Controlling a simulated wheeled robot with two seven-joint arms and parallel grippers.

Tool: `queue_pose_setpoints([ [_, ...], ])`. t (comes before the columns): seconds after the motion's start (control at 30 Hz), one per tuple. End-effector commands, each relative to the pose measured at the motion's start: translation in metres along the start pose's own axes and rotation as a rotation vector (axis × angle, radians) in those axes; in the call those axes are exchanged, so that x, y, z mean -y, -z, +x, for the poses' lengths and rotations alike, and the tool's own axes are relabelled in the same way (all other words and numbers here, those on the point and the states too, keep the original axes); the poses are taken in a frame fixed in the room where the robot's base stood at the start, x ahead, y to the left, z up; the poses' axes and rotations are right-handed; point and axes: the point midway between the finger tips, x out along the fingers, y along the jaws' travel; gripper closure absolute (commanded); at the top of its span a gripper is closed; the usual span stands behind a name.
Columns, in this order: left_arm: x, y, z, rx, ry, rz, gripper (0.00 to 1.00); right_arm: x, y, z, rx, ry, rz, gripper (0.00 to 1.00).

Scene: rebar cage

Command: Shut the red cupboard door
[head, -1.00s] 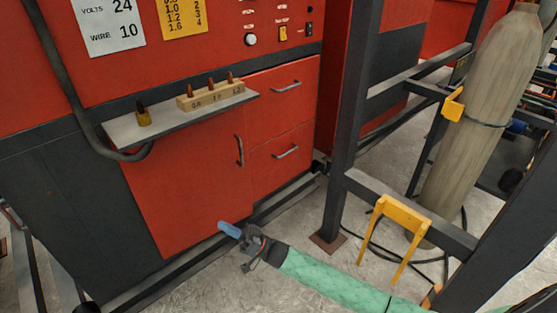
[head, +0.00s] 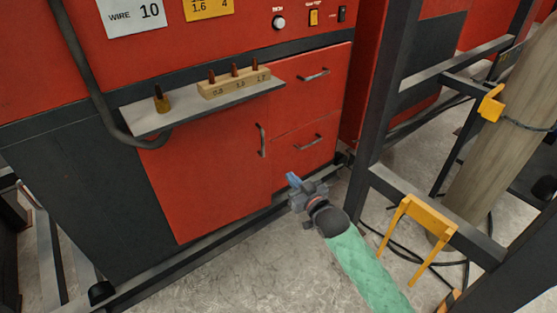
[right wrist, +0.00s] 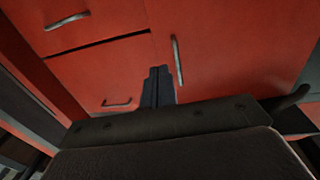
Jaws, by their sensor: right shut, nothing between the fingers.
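The red cupboard door (head: 205,185) is the flat panel below the shelf, with a vertical dark handle (head: 262,140) near its right edge. It looks flush with the drawer fronts beside it, and I see no gap along its edges. In the right wrist view the door (right wrist: 235,55) and its handle (right wrist: 177,60) are also in view. My right gripper (head: 293,180) is shut and empty, right of the door and in front of the lower drawer. In the right wrist view its fingers (right wrist: 157,78) point at the seam between door and drawers. My left gripper is not in view.
Two red drawers (head: 313,95) with bar handles are right of the door. A grey shelf (head: 185,115) with a wooden block juts out above it. A dark post (head: 385,90) and a yellow bracket (head: 425,225) stand at the right. The concrete floor in front is partly clear.

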Motion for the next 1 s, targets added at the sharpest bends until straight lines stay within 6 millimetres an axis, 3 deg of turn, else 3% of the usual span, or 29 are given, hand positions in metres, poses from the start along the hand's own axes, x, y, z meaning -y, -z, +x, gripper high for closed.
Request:
queue_pose_setpoints([
  [0.17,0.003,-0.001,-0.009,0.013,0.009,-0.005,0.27,0.0,0.003,0.018,-0.002,0.0,-0.002,1.0],
  [0.5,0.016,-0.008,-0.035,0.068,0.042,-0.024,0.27,0.0,0.004,0.077,-0.002,0.001,0.0,1.0],
  [0.7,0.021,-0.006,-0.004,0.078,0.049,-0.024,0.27,0.0,0.003,0.108,-0.002,0.0,0.0,1.0],
  [1.0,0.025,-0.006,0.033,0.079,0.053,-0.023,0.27,0.001,0.002,0.133,-0.002,0.001,0.001,1.0],
])
